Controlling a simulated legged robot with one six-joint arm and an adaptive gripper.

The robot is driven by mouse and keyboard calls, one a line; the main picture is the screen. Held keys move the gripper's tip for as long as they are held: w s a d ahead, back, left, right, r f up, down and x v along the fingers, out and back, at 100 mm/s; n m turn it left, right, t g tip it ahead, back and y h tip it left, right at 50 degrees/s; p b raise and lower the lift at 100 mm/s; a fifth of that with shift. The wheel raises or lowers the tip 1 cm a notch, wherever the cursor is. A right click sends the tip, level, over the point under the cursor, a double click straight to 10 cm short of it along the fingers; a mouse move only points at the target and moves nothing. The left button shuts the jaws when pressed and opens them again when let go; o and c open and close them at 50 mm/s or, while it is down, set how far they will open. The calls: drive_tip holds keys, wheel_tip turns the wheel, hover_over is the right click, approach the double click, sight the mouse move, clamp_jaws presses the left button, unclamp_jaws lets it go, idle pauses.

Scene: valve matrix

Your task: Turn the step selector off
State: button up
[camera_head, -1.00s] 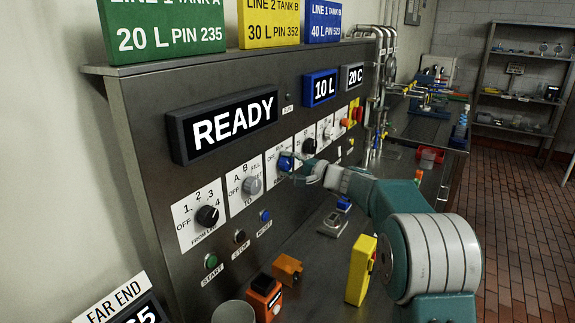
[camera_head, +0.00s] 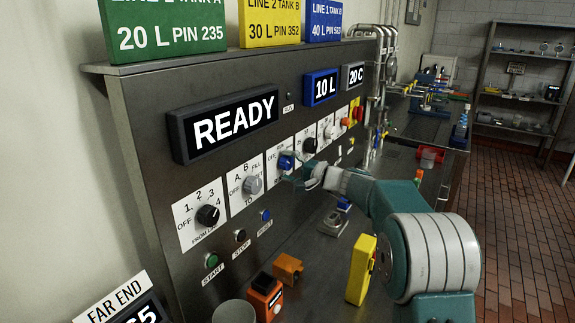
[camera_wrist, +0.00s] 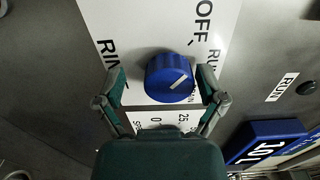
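A blue knob (camera_head: 286,161) with a white pointer line sits on a white plate (camera_head: 272,157) on the steel panel. In the wrist view the blue knob (camera_wrist: 169,78) is near the middle, and its plate (camera_wrist: 150,25) reads OFF, RUN and RINSE. The white line points up and right, roughly towards RUN rather than OFF. I take this knob as the step selector; its name is not readable. My gripper (camera_head: 297,177) is at the knob. In the wrist view my gripper (camera_wrist: 160,82) is open, a finger on each side of the knob, with visible gaps, the right one narrower.
To the left are a grey knob (camera_head: 252,185) and a black knob (camera_head: 208,215); another black knob (camera_head: 309,146) is to the right. Start, stop and reset buttons (camera_head: 238,236) lie below. Yellow (camera_head: 360,270) and orange (camera_head: 264,297) objects stand on the bench. The display reads READY (camera_head: 234,120).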

drive_tip(key=shift+d+r, duration=0.15)
drive_tip(key=shift+r, duration=0.05)
drive_tip(key=v, duration=1.1)
drive_tip(key=shift+s+d, duration=0.3)
drive_tip(key=shift+f, duration=0.15)
drive_tip(key=s+a+n+g+h, duration=0.2)
drive_tip(key=s+g+h, duration=0.1)
drive_tip(key=s, duration=0.7)
drive_tip(key=s+a+n+g+h, duration=0.2)
drive_tip(key=s+a, duration=0.1)
drive_tip(key=s, duration=0.6)
drive_tip(key=s+d+f+n+h, duration=0.1)
drive_tip(key=s+d+f+h, duration=0.1)
drive_tip(key=s, duration=0.5)
drive_tip(key=s+d+f+n+h, duration=0.1)
drive_tip(key=s+d+f+h, duration=0.1)
drive_tip(key=s+d+h, duration=0.2)
drive_tip(key=s+d+f+h, duration=0.3)
drive_tip(key=s+h, duration=0.1)
drive_tip(key=s, duration=0.5)
drive_tip(key=shift+s+n+t, duration=0.3)
drive_tip(key=shift+n+t, duration=0.1)
